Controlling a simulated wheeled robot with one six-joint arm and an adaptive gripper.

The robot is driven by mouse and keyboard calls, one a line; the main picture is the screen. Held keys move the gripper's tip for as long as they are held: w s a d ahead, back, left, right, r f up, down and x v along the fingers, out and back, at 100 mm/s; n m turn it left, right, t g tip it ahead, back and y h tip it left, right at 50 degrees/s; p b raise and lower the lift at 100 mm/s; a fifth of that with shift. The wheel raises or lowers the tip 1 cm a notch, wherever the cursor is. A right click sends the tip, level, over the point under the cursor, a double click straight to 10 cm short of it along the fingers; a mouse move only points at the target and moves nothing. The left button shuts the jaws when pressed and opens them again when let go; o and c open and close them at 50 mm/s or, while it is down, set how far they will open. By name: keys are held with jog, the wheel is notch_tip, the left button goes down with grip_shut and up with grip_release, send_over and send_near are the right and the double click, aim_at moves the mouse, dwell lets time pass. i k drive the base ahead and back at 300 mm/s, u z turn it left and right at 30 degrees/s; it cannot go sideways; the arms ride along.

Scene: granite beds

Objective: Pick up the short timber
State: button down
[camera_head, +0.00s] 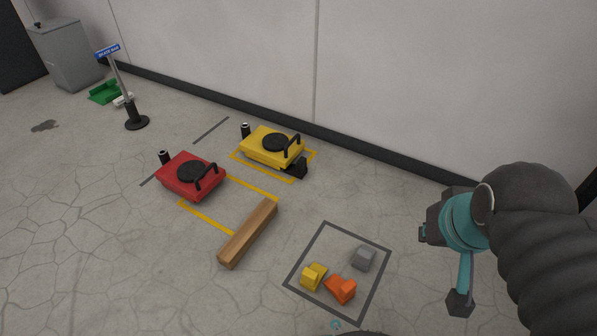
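The short timber (249,232) is a brown wooden beam lying flat on the cracked grey floor in the camera_head view. It lies diagonally, left of the dark square outline, and nothing covers it. My gripper (445,265) is at the right, at the end of my dark ribbed arm with teal parts. It is well to the right of the timber and apart from it. Its fingers are seen at an awkward angle, so I cannot tell whether they are open or shut. I see nothing held in it.
A red machine (190,176) and a yellow machine (272,147) stand behind the timber. A grey-outlined square (310,247) right of it holds yellow, orange and grey blocks. A sign post (125,95), green tray (104,92) and grey cabinet (68,55) stand far left. A wall runs behind.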

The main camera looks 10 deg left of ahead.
aim_at(238, 245)
jog(key=u, duration=0.4)
jog(key=k, duration=0.45)
jog(key=u, duration=1.25)
jog(key=i, duration=0.5)
jog(key=z, duration=0.05)
